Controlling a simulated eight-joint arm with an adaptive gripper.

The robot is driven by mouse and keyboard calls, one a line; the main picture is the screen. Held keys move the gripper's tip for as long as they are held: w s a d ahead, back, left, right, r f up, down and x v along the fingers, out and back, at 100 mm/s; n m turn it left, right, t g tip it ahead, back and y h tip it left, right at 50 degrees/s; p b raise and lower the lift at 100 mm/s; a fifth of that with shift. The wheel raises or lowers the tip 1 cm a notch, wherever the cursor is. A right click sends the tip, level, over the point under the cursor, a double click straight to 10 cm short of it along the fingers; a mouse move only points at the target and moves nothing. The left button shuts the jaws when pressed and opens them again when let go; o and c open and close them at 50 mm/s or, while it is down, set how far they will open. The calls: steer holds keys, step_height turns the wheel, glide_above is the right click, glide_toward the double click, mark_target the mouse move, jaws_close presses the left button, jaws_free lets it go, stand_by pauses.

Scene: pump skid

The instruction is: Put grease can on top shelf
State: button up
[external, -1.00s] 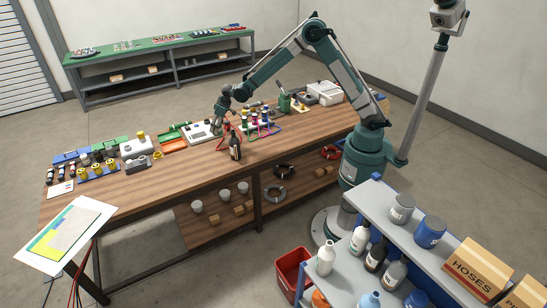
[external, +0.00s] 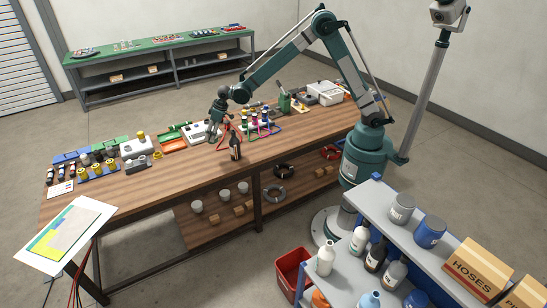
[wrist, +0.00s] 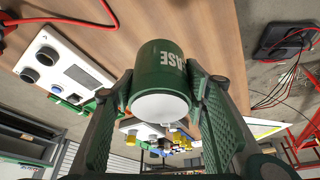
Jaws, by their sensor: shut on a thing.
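The grease can (wrist: 160,65) is a green cylinder with white lettering ending in "ASE" and a pale end facing the wrist camera. My gripper (wrist: 162,88) is shut on it, with one ridged green finger on each side. The top shelf (external: 375,205) of the grey rack is at the lower right, far from my gripper.
Cans, including a blue can (external: 430,232), and a HOSES box (external: 474,270) stand on the top shelf; bottles stand on the level below. A red bin (external: 292,272) sits beside the rack.

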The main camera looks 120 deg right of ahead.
steer(key=w+a+r+n+y+p, duration=0.15)
steer(key=a+r, duration=0.35)
steer(key=a, duration=1)
steer(key=w+a+r+n+t+p, duration=0.1)
steer(key=w+a+r+n, duration=0.2)
steer(key=a, duration=1.1)
steer(key=w+a+r+n+y+p, duration=0.15)
steer(key=a+r, duration=0.45)
steer(key=a, duration=0.9)
steer(key=s+a+r+n+p, duration=0.1)
steer(key=s+a+r, duration=0.2)
steer(key=a, duration=0.6)
steer(key=s+a+r+n+p, duration=0.1)
steer(key=s+a+r, duration=0.1)
steer(key=a, duration=0.6)
steer(key=s+a+r+n+p, duration=0.1)
steer(key=s+a+r, duration=0.2)
steer(key=a, duration=0.6)
steer(key=s+a+r+n+y+p, duration=0.1)
steer(key=s+a+r+n+p, duration=0.1)
steer(key=s+a, duration=1.2)
steer(key=s+a+r+n+g+y+p, duration=0.1)
steer(key=s+a+r+n, duration=0.3)
steer(key=s+a, duration=1)
step_height(320, 180, up, 3)
steer(key=shift+r+n+y+p, duration=0.2)
steer(key=shift+n+y+p, duration=0.1)
steer(key=shift+p, duration=0.4)
